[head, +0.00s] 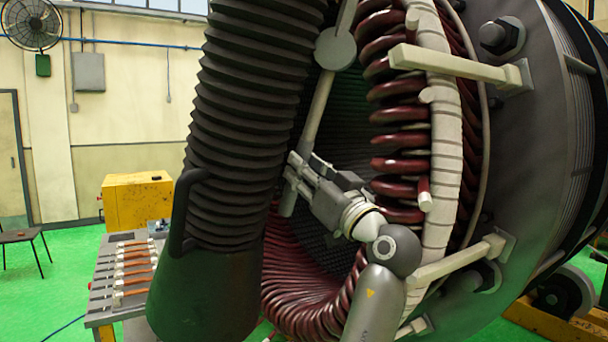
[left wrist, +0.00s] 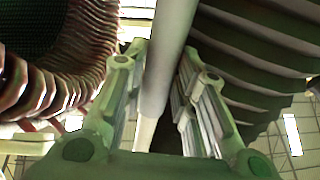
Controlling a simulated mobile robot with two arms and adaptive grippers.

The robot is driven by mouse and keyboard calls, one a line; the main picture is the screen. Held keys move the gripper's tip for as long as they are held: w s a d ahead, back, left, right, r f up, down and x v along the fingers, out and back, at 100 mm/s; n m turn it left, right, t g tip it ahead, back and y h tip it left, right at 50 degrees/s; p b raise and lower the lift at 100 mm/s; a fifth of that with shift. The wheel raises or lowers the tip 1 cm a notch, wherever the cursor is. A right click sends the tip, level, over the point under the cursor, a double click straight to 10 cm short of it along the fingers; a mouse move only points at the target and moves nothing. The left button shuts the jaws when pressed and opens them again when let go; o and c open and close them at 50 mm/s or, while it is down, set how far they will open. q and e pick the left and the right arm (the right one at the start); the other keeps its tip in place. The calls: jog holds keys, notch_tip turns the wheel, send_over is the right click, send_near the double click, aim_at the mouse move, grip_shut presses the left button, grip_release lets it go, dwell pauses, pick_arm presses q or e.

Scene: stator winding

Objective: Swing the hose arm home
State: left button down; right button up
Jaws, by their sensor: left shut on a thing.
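The hose arm (head: 318,98) is a light grey jointed rod with a round disc joint. Its lower link hangs down behind the black corrugated hose (head: 245,110). My left gripper (head: 293,172) is shut on this lower link near its bottom end. In the left wrist view the grey rod (left wrist: 168,60) runs between the two fingers of my left gripper (left wrist: 160,85). The ribbed hose (left wrist: 245,60) is close beside the fingers there. The hose's flared dark hood (head: 205,295) with a side handle hangs at its lower end. My right gripper is not in view.
The large stator (head: 555,130) fills the right, with dark red coils (head: 395,115) around its bore and pale bars jutting out. A bench (head: 104,270) with several orange-brown parts and a yellow cabinet (head: 138,202) stand at left.

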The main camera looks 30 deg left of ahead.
pick_arm(q)
jog(key=shift+w+r, duration=0.1)
jog(key=shift+w, duration=0.15)
jog(key=c, duration=1.5)
grip_release()
jog(key=shift+o, duration=0.2)
jog(key=shift+s+d, duration=0.1)
jog(key=v, duration=1.2)
